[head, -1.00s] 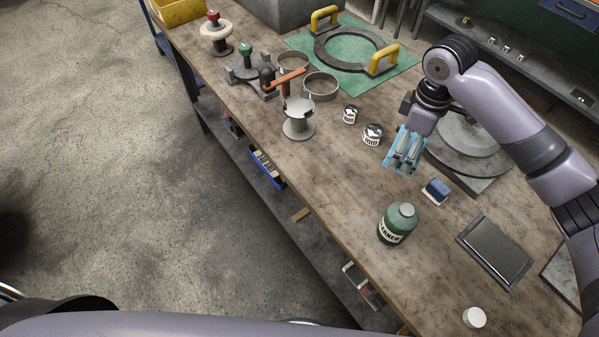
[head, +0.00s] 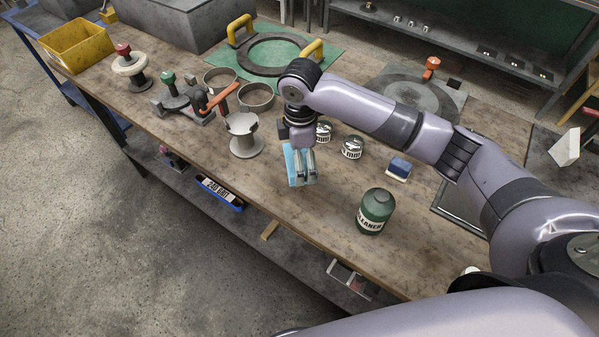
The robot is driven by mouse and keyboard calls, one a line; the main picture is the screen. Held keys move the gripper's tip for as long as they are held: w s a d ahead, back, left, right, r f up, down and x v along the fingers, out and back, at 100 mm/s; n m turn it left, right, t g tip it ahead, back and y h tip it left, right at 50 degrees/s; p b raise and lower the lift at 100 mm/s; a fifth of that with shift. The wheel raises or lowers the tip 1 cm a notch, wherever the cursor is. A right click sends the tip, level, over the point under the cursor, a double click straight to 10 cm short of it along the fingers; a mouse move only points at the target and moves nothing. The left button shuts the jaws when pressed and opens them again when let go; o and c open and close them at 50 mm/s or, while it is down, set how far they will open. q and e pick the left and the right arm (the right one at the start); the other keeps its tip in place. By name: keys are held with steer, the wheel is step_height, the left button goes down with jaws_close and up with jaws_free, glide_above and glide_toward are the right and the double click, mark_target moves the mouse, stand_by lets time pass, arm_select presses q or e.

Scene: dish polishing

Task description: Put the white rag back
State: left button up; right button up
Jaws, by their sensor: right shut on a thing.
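My right gripper (head: 303,178) is shut on a light blue cloth (head: 295,160), which shows around and behind its fingers. Gripper and cloth are over the wooden workbench (head: 310,225), in front of the striped tins and right of a grey spool-shaped stand (head: 245,140). I cannot tell whether the cloth touches the bench top. I see no clearly white rag; a white block-like thing (head: 565,148) lies at the far right, too indistinct to name. My left gripper is not in view.
A green cleaner bottle (head: 375,211) stands to the right, near a blue and white sponge (head: 398,169). Two small tins (head: 352,147) sit behind. Rings, a green mat (head: 295,82) and a yellow bin (head: 78,48) are farther back.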

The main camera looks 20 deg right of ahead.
step_height(320, 180, down, 3)
steer(key=shift+f, duration=0.1)
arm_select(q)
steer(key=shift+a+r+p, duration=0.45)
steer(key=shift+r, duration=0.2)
arm_select(e)
steer(key=shift+f, duration=2.15)
steer(key=o, duration=0.9)
steer(key=shift+f, duration=0.1)
steer(key=shift+o, duration=0.2)
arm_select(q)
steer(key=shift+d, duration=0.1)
arm_select(e)
steer(key=shift+r, duration=0.2)
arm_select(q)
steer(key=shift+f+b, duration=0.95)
arm_select(e)
step_height(320, 180, up, 12)
